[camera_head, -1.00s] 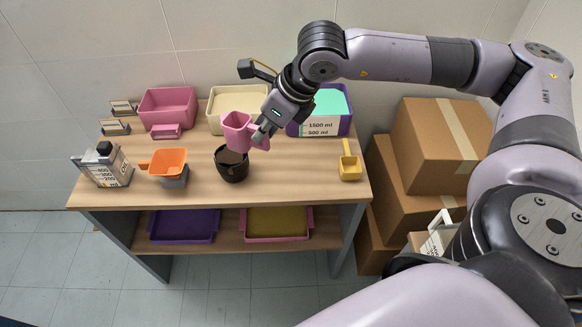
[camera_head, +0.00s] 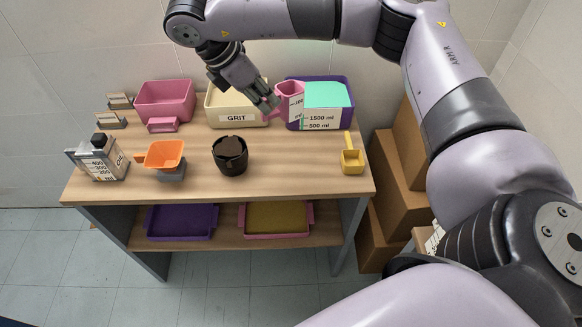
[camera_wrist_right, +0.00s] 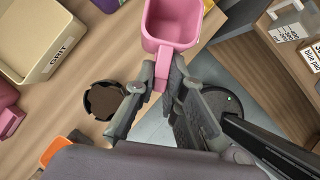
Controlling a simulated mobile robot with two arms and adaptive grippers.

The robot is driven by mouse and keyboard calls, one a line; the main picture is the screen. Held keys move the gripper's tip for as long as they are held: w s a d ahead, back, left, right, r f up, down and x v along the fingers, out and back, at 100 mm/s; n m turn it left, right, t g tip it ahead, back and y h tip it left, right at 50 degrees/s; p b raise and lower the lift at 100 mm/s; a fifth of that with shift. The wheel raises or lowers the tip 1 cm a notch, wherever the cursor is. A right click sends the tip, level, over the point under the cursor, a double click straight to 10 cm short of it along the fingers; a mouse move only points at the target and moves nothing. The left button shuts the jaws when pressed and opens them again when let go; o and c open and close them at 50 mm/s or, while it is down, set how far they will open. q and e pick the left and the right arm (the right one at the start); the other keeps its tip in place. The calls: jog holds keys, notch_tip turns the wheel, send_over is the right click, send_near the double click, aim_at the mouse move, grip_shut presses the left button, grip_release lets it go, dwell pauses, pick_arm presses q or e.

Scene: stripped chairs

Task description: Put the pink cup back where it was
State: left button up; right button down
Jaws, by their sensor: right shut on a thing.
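The pink cup (camera_head: 289,90) is held above the back right part of the table, in front of the purple bin with a turquoise content. It looks roughly upright, with a marked white scale on its side. My right gripper (camera_head: 268,103) is shut on its handle, on the cup's left side. In the right wrist view the pink cup (camera_wrist_right: 172,22) opens toward the camera and looks empty, and the fingers (camera_wrist_right: 163,78) pinch its handle. The black pot (camera_head: 231,167) with dark brown contents stands at the table's middle front. My left gripper is out of view.
The purple bin (camera_head: 340,121), cream GRIT bin (camera_head: 215,119) and pink bin (camera_head: 165,103) line the back. The yellow scoop (camera_head: 352,160), orange scoop (camera_head: 165,155) and oil jug (camera_head: 97,162) stand near the front. Cardboard boxes (camera_head: 395,205) stand right of the table. Bare tabletop (camera_head: 290,165) lies right of the pot.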

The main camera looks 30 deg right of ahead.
jog(key=shift+w+d+m, duration=0.1)
jog(key=shift+m, duration=0.4)
jog(key=shift+f+g, duration=0.2)
jog(key=shift+g, duration=0.1)
jog(key=shift+f+b, duration=0.5)
jog(key=shift+f, duration=9.25)
jog(key=c, duration=1.7)
grip_release()
jog(key=shift+f, duration=0.1)
jog(key=shift+o, duration=0.2)
